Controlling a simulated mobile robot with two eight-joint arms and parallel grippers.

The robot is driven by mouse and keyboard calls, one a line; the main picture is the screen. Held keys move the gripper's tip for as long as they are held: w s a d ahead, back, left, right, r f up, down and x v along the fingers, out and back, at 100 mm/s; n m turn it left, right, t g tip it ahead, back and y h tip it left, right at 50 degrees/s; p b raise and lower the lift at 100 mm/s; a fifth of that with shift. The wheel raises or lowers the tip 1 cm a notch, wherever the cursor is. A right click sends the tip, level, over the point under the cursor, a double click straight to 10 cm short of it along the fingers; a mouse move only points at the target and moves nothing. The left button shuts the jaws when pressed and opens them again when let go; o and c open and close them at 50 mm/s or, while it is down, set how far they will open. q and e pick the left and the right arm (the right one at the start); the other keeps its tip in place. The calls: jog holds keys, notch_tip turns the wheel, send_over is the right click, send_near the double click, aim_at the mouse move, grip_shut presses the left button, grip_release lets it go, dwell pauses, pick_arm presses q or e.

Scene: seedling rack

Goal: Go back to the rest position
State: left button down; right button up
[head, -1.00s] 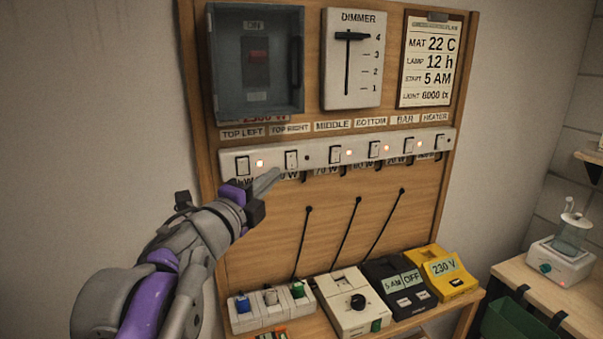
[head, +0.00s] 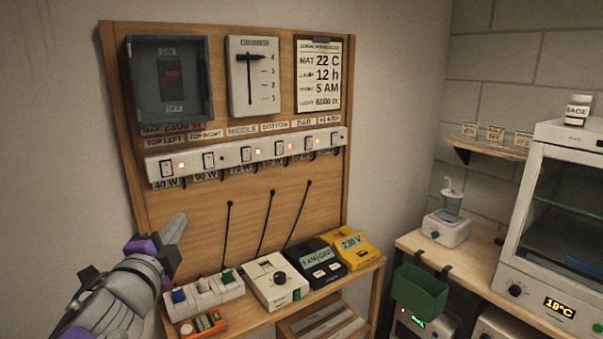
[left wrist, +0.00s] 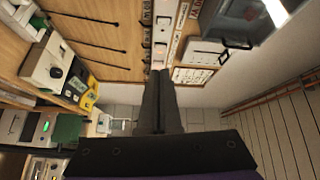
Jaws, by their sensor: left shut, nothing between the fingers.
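My left gripper (head: 172,232) is at the lower left of the head view, in front of the wooden panel's lower left edge. It is shut and empty, its fingers together and pointing up. In the left wrist view the closed fingers (left wrist: 158,105) show in the middle, touching nothing. The white switch strip (head: 244,152) on the panel is above and to the right of the gripper, clear of it. Several of its switches have lit red lamps beside them. My right gripper is in neither view.
The wooden panel (head: 180,208) carries a grey switch box (head: 190,105), a dimmer (head: 264,100) and a paper chart (head: 318,95). Below, a shelf holds a cream dial box (head: 262,275), a black timer and a yellow meter (head: 354,262). A green bin (head: 420,289) hangs at the right bench.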

pick_arm(q)
jog(key=s+a+f+n+g+y, duration=0.1)
jog(key=s+f+n+g, duration=0.1)
jog(key=f+n, duration=0.35)
jog(key=s+a+f+n+g+y, duration=0.1)
jog(key=s+f+n+g+y, duration=0.1)
jog(key=f, duration=0.6)
jog(key=s+a+f+n+g+y, duration=0.1)
jog(key=s+f+n+g, duration=0.15)
jog(key=f, duration=0.45)
jog(key=s+d+f+n+g+h, duration=0.1)
jog(key=s+d+f+n+g, duration=0.2)
jog(key=s+f, duration=0.4)
jog(key=s+d+f+n+g+h, duration=0.2)
jog(key=s+d+f+n+g, duration=0.1)
jog(key=s+f, duration=0.5)
notch_tip(320, 180, down, 4)
jog(key=shift+s+d+r+h, duration=0.25)
jog(key=shift+d+h, duration=0.05)
jog(key=shift+d, duration=0.35)
